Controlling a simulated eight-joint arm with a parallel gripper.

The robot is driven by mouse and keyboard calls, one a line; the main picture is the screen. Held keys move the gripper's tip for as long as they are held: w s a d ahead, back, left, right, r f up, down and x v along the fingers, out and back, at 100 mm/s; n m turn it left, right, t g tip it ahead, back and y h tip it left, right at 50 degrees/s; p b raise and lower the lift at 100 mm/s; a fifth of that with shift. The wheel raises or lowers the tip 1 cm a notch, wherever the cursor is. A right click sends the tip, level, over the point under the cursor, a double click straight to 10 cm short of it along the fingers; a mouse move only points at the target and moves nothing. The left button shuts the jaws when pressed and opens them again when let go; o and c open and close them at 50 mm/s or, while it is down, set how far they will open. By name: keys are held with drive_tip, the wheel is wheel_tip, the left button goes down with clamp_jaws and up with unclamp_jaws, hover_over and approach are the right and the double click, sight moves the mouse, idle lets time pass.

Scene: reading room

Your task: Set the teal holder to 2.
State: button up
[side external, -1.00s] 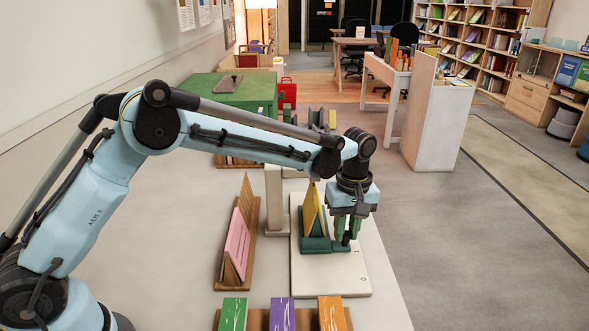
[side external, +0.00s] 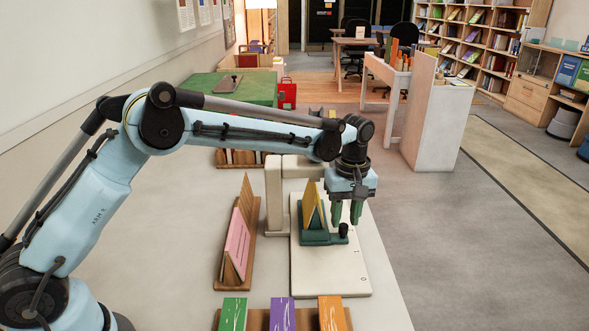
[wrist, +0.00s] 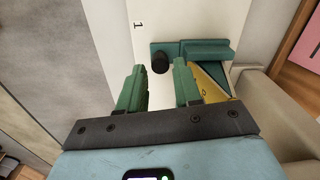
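The teal holder (side external: 318,238) sits on a cream board (side external: 325,277) with a yellow book (side external: 311,207) leaning in it. A black knob (side external: 343,230) stands at the holder's right end; it shows in the wrist view (wrist: 160,62), beside the teal base (wrist: 207,48). The knob is a little beyond the 1 mark (wrist: 138,23), on the side away from the 0. I cannot see a 2 mark. My gripper (side external: 345,219) is open and empty, its green fingers apart, above and slightly beyond the knob. In the wrist view the knob lies ahead of the gap between the fingertips (wrist: 159,70).
A wooden rack with a pink book (side external: 237,245) stands left of the board. A cream post (side external: 273,195) stands close behind the board's left side. Green, purple and orange books (side external: 282,313) stand in a front rack. The table's right edge is near the board.

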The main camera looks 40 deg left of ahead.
wheel_tip(320, 180, up, 10)
drive_tip(key=shift+r, duration=0.2)
drive_tip(key=shift+d, duration=0.15)
drive_tip(key=s+d+f+t+y, duration=0.1)
drive_tip(key=s+d+t+y, duration=0.2)
drive_tip(key=d+y, duration=0.1)
drive_tip(key=x, duration=1.2)
drive_tip(key=shift+d+f, duration=0.25)
clamp_jaws()
